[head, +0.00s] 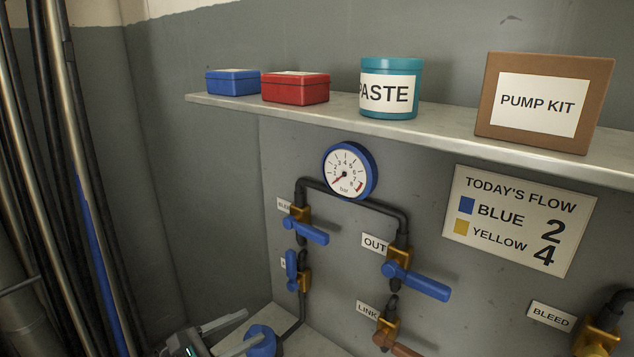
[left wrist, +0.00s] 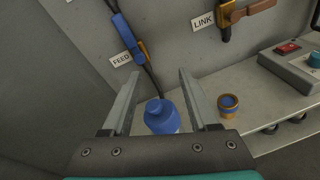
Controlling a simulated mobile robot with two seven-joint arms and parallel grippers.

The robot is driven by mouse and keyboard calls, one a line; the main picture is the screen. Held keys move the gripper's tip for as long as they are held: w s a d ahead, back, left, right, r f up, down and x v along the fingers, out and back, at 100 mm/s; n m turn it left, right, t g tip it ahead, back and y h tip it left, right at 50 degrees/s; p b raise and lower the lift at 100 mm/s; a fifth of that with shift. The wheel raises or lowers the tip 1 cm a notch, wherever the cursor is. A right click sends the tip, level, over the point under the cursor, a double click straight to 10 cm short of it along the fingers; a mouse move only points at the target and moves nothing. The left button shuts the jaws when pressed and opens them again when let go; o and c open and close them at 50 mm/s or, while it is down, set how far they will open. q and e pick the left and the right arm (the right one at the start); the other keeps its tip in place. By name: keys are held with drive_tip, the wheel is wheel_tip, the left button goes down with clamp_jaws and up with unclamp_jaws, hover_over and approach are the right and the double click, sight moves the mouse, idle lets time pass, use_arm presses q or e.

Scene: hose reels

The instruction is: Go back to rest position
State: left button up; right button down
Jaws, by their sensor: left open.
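My left gripper (head: 250,326) is low in the head view, at the bottom left of centre, with its two fingers apart. In the left wrist view its fingers (left wrist: 159,75) are spread wide. A blue bottle-like object (left wrist: 161,118) shows between and beyond them, with no clear contact. The top of that blue object (head: 263,342) also shows at the bottom edge of the head view. My right gripper is in neither view.
Blue-handled valves, including OUT (head: 418,282), and a gauge (head: 350,170) are on the wall. A shelf (head: 440,130) above holds boxes and a teal tub (head: 391,70). Pipes (head: 65,150) stand at left. A ringed blue-and-yellow piece (left wrist: 229,105) and a button box (left wrist: 292,65) are on the lower ledge.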

use_arm(q)
drive_tip(key=s+d+f+m+g+y, duration=0.2)
drive_tip(key=s+f+m+g, duration=0.15)
drive_tip(key=s+m, duration=0.35)
drive_tip(key=s+d+f+m+g+y, duration=0.2)
drive_tip(key=s+f+m+g, duration=0.1)
drive_tip(key=s+f+m, duration=0.3)
drive_tip(key=s+a+r+m+g+y, duration=0.1)
drive_tip(key=s+a+r+m+y, duration=0.15)
drive_tip(key=s+m, duration=0.5)
drive_tip(key=s+a+r+m+g+y, duration=0.1)
drive_tip(key=s+m+y, duration=0.3)
drive_tip(key=s+m, duration=0.3)
drive_tip(key=s+f+n+g+b, duration=0.1)
drive_tip(key=s+f+b, duration=0.15)
drive_tip(key=f, duration=2.25)
drive_tip(key=s+a+f+g, duration=0.1)
drive_tip(key=s+a+f, duration=0.1)
drive_tip(key=s+f, duration=1.1)
drive_tip(key=shift+s, duration=1.25)
